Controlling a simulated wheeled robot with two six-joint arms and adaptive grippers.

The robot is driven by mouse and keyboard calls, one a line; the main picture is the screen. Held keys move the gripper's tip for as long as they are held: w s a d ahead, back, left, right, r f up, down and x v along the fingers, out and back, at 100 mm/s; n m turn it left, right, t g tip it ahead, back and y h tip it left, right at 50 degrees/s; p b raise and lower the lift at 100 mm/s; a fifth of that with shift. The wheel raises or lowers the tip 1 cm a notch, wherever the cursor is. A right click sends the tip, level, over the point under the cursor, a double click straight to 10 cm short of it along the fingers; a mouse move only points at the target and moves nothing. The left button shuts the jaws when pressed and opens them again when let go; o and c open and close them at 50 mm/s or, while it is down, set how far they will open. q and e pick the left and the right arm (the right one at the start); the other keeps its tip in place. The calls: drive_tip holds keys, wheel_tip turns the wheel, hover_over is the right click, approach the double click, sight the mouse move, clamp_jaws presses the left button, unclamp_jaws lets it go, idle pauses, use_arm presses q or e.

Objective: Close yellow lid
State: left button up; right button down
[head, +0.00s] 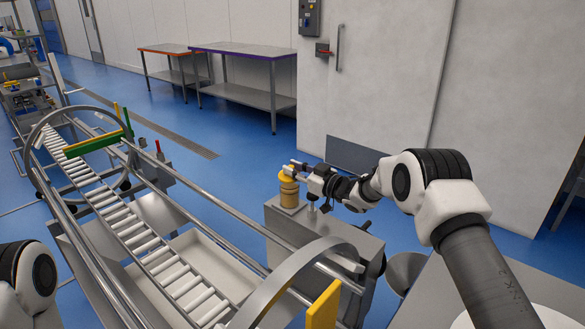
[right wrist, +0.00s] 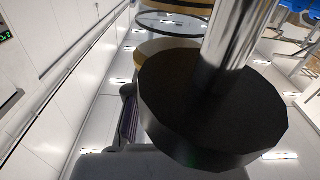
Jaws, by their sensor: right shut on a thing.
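A yellow, round, stepped piece (head: 289,190), which I take to be the part with the yellow lid, stands on the grey steel cabinet beside the conveyor in the head view. My right gripper (head: 296,168) is at its top, reaching in from the right, and is shut on it. The fingertips and lid edge are too small to tell apart. In the right wrist view a black disc (right wrist: 210,115) with a shiny rod (right wrist: 235,45) fills the middle and hides the grip. My left gripper is outside the head view; only part of my left arm shows.
The steel cabinet (head: 330,232) stands between my right arm and the roller conveyor (head: 135,235). Curved steel hoops and rails run along the conveyor. A yellow plate (head: 323,305) is near the front.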

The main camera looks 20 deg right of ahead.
drive_tip(key=shift+w+d+f+m, duration=0.15)
drive_tip(key=shift+f+m, duration=0.15)
drive_tip(key=shift+m, duration=0.4)
drive_tip(key=c, duration=1)
unclamp_jaws()
drive_tip(key=shift+c, duration=0.2)
drive_tip(key=v, duration=1.2)
